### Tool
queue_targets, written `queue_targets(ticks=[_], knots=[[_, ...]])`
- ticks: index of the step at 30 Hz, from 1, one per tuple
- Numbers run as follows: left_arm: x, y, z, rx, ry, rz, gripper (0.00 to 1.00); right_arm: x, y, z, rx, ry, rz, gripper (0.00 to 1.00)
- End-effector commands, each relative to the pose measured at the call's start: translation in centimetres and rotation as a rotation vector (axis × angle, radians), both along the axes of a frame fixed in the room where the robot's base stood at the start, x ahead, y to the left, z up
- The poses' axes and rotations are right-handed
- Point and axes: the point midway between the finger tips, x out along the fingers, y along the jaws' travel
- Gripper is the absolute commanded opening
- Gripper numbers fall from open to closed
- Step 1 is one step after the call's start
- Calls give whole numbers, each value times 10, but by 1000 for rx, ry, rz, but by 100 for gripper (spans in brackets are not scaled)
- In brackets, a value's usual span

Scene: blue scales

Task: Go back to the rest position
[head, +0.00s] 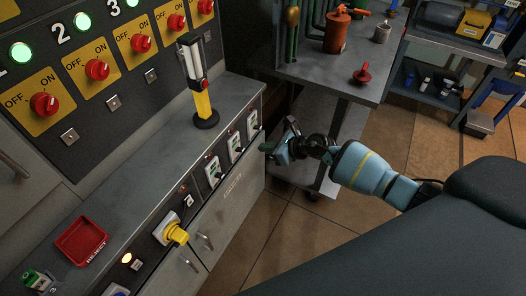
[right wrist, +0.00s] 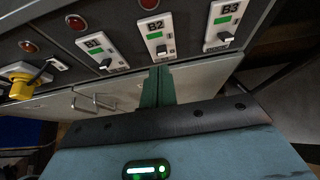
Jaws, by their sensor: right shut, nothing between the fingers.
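My right gripper (head: 270,149) is in the middle of the head view, in front of the grey console and apart from it. It is shut and empty. In the right wrist view its green fingers (right wrist: 158,86) are together, pointing toward the console front below the switches marked B1 (right wrist: 100,52), B2 (right wrist: 155,35) and B3 (right wrist: 226,26). My left gripper is not in view.
The console top (head: 160,150) holds a red REJECT tray (head: 82,241) and a yellow-black upright device (head: 202,100). A yellow knob (head: 177,234) sticks out of its front. A side table (head: 325,75) stands behind my right arm. Tiled floor (head: 290,225) is open below.

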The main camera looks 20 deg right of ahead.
Motion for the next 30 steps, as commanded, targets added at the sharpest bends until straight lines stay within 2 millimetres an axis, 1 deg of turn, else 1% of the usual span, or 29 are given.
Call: queue_targets(ticks=[12, 17, 20, 23, 26, 27, 30], knots=[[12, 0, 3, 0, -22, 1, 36, -1, -1, 0, 0, 4, 1, 0], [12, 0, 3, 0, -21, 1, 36, -1, -1, 0, 1, 3, 1, 0], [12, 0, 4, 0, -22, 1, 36, -7, 5, -2, 38, 17, -11, 0], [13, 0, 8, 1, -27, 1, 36, -24, 23, -5, 162, 58, -55, 0], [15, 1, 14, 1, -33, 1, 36, -51, 46, -8, 370, 136, -144, 0], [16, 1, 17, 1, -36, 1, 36, -64, 55, -9, 469, 177, -190, 0], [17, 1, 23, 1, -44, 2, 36, -95, 71, -9, 714, 285, -321, 0]])
